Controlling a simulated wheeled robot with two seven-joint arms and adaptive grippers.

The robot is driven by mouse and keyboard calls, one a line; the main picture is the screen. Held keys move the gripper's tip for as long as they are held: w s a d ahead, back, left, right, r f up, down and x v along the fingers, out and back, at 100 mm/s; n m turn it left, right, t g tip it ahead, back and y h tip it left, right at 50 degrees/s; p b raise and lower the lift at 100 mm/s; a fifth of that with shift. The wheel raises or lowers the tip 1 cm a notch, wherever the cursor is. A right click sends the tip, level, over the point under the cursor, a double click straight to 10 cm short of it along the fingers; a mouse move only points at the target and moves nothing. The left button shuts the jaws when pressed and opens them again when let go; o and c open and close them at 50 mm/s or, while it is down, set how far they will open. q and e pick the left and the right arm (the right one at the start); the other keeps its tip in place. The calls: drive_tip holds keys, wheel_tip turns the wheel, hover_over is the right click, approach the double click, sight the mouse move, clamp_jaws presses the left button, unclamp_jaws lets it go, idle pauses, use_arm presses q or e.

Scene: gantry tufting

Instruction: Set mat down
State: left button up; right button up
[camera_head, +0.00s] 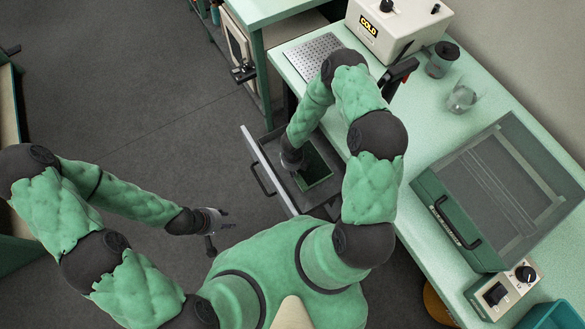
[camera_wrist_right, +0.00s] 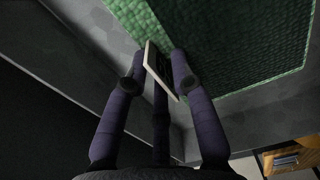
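A green mat (camera_head: 315,171) with a dark green middle lies in the open drawer (camera_head: 295,197), partly hidden by my right arm. In the right wrist view the mat (camera_wrist_right: 228,45) shows a dark centre, a lighter green border and a thin pale edge. My right gripper (camera_wrist_right: 157,78) is low over the drawer at the mat's edge. Its purple fingers are apart around a small dark, pale-edged plate (camera_wrist_right: 162,70). A gap shows beside the left finger; contact at the right finger is unclear. My left gripper (camera_head: 222,225) hangs above the floor, clear of the mat, too small to read.
The drawer's grey walls stand close around the right gripper. The green bench (camera_head: 440,110) beside it holds a perforated plate (camera_head: 312,52), a COLD box (camera_head: 395,25), a dark-lidded jar (camera_head: 441,58), a clear vessel (camera_head: 461,98) and a clear-lidded case (camera_head: 500,185). Open floor lies left.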

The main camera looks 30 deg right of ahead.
drive_tip(key=shift+r, duration=0.1)
drive_tip(key=shift+r, duration=0.15)
wheel_tip(320, 180, up, 12)
drive_tip(key=p, duration=0.4)
drive_tip(key=shift+p, duration=0.35)
